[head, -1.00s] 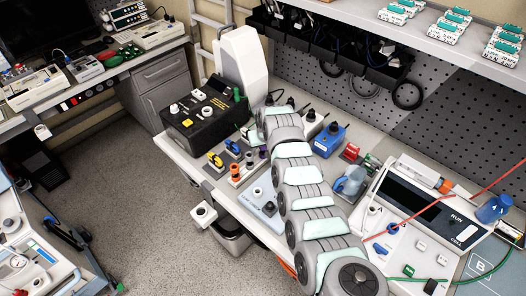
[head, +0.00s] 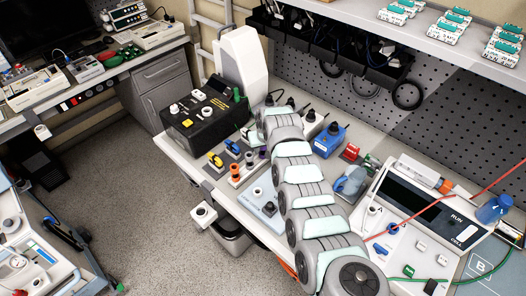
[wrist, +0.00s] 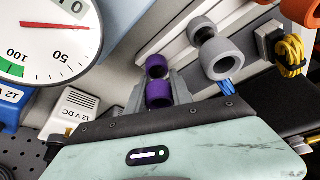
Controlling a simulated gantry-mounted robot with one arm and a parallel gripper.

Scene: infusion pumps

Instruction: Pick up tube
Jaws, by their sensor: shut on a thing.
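In the wrist view, my gripper (wrist: 160,86) is shut on a purple cylindrical piece (wrist: 158,94), which looks like the tube. Two purple rounded parts show between the grey fingers; the rest of it is hidden by the fingers and the gripper body. The piece is close to a pale rack, and I cannot tell whether it still touches it. In the head view, my arm hides the gripper; a small bit of purple (head: 263,152) shows at the arm's left edge.
A grey ring-ended connector (wrist: 222,60) and a yellow cable coil (wrist: 291,54) are right of the gripper. A round dial gauge (wrist: 45,35) is at upper left. A black box (head: 205,112) and a blue box (head: 329,140) flank my arm on the bench.

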